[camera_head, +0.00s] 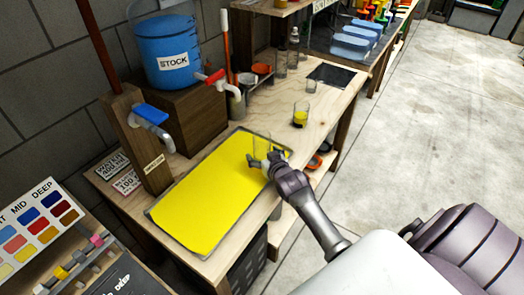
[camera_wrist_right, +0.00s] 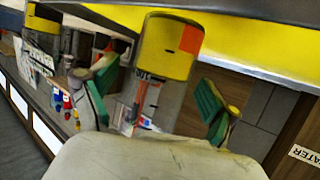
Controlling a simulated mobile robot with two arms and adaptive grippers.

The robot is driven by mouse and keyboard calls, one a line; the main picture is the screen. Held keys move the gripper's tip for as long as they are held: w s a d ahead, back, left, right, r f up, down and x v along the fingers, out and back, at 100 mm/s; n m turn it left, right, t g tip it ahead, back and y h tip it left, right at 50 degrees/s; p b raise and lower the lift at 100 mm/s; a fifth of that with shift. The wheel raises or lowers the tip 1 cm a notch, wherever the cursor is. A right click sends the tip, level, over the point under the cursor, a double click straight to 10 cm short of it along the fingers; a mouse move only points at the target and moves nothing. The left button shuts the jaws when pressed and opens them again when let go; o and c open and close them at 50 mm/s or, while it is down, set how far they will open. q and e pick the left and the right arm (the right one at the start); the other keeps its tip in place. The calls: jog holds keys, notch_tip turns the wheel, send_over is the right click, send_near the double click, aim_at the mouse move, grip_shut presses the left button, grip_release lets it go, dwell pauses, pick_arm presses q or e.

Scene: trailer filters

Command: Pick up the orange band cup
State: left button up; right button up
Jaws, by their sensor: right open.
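A clear cup (camera_head: 262,142) stands at the right edge of the yellow tray (camera_head: 205,200) on the bench. In the right wrist view the cup (camera_wrist_right: 165,60) looks yellow at one end, with an orange patch on its side; I cannot tell whether this is a full band. My right gripper (camera_head: 262,160) is at the cup. Its green-padded fingers (camera_wrist_right: 155,108) are open, one on each side of the cup, with gaps between pads and cup. My left gripper is not in view.
A cup with yellow contents (camera_head: 300,116) stands further back on the bench, near an empty clear glass (camera_head: 311,87). A blue STOCK barrel (camera_head: 170,50) with a tap stands at the back left. Clear bench surface lies right of the tray.

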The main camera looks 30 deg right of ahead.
aim_at(265, 147)
jog(key=shift+w+d+f, duration=0.1)
jog(key=shift+w+f, duration=0.1)
jog(key=shift+w, duration=0.35)
jog(key=c, duration=1.4)
jog(key=shift+o, duration=0.2)
jog(key=shift+r, duration=0.15)
jog(key=shift+r, duration=0.6)
notch_tip(265, 147, up, 3)
jog(key=shift+f, duration=0.15)
jog(key=s+d+r+b, duration=0.2)
jog(key=d+r, duration=0.4)
jog(key=d, duration=0.5)
jog(key=shift+s+r, duration=0.4)
jog(key=shift+s, duration=0.05)
